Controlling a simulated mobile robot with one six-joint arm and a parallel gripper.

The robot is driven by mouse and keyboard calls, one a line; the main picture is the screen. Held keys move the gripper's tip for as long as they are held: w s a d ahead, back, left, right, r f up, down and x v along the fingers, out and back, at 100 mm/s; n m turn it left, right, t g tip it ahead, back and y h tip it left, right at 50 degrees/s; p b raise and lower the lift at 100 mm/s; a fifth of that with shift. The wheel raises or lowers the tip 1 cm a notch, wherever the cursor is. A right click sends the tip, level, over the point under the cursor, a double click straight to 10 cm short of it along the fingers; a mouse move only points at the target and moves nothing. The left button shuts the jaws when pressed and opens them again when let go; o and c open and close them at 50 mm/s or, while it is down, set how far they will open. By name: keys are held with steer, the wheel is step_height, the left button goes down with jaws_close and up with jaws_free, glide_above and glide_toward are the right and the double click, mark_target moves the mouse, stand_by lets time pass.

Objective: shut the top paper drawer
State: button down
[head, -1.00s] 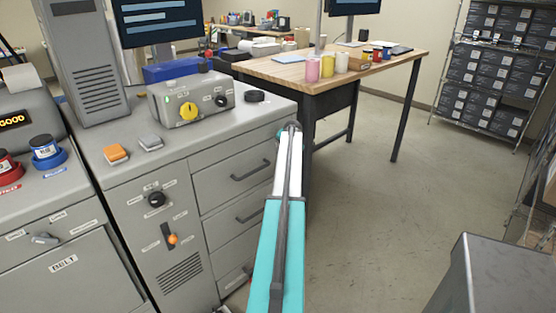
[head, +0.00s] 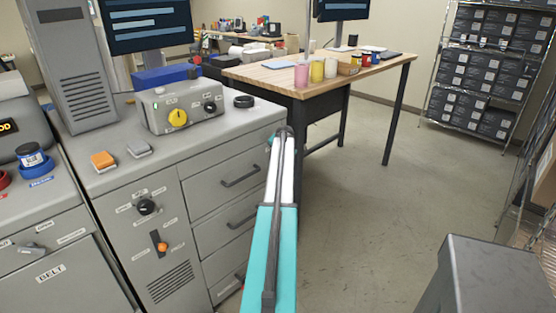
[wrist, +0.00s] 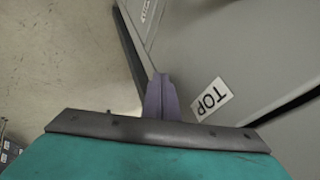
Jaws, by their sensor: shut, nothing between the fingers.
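The top paper drawer (head: 222,182) is the uppermost drawer of the grey cabinet, with a dark bar handle (head: 241,176). In the head view its front looks about level with the drawers below; I cannot tell if it stands slightly out. In the wrist view a white TOP label (wrist: 212,100) shows on a grey surface. My gripper (wrist: 161,78) is shut and empty, just left of that label; I cannot tell whether it touches the surface. In the head view my arm reaches to the cabinet's right side and the fingers are hidden.
More drawers (head: 228,222) sit below. A control box with a yellow knob (head: 177,117) stands on the counter. A wooden table (head: 290,75) with cups is behind. A grey box-like block (head: 490,275) is at front right. Open floor (head: 360,210) lies between.

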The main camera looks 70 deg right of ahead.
steer(key=s+a+f+b+v, duration=0.1)
steer(key=s+b+v, duration=0.1)
steer(key=v, duration=0.9)
steer(key=shift+s+a, duration=0.2)
steer(key=shift+s, duration=0.05)
stand_by(0.3)
